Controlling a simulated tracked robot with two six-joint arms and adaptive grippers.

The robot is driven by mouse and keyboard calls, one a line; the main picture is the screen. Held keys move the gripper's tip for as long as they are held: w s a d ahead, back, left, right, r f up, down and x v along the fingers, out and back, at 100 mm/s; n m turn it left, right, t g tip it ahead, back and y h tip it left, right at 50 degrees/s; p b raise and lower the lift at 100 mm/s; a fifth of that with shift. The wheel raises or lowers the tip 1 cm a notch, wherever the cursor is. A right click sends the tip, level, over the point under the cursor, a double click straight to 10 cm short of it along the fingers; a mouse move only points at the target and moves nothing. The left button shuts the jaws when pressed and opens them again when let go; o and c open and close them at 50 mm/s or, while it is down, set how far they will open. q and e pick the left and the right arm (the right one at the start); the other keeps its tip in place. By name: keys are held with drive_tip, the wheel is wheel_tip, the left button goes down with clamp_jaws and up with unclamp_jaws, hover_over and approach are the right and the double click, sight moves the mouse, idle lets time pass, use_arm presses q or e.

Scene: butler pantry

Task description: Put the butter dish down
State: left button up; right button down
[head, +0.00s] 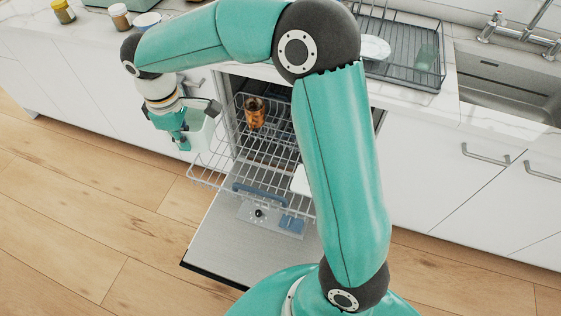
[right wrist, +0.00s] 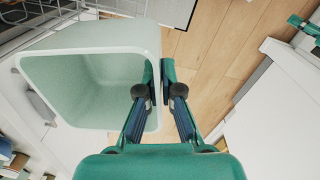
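The butter dish seems to be the pale green, box-shaped vessel that fills the upper left of the right wrist view (right wrist: 100,75), its open side towards the camera. It also shows in the head view (head: 204,130), beside my right gripper (head: 183,138), in the air left of the dishwasher racks. In the right wrist view my right gripper (right wrist: 160,90) has one finger inside the dish and one outside, closed on its wall. A small teal part, perhaps of my left arm, shows at the right edge there; its fingers cannot be made out.
The dishwasher stands open, its door (head: 215,240) lowered and its wire rack (head: 210,172) pulled out. An amber glass (head: 255,112) is in the rack. Jars (head: 120,16) stand on the counter at the back left. A dark drying rack (head: 400,50) is beside the sink (head: 500,85).

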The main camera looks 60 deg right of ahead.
drive_tip(key=d+f+n+b, duration=0.6)
drive_tip(key=d+n+b, duration=0.15)
drive_tip(key=d, duration=0.25)
drive_tip(key=n+b, duration=0.8)
hover_over(260, 169)
wheel_tip(260, 169, down, 4)
drive_tip(key=shift+m+t, duration=0.25)
drive_tip(key=shift+t, duration=0.05)
wheel_tip(260, 169, down, 19)
drive_tip(key=b, duration=0.3)
drive_tip(key=shift+s+d+b, duration=0.1)
drive_tip(key=shift+d+b, duration=0.05)
drive_tip(key=shift+b, duration=0.2)
drive_tip(key=c, duration=1.8)
unclamp_jaws()
drive_tip(key=shift+f, duration=0.1)
drive_tip(key=o, duration=0.5)
drive_tip(key=r, duration=0.4)
drive_tip(key=r+p, duration=0.1)
drive_tip(key=r, duration=0.3)
drive_tip(key=r+p, duration=0.1)
drive_tip(key=r, duration=0.3)
drive_tip(key=shift+s+r, duration=0.15)
drive_tip(key=shift+s, duration=0.2)
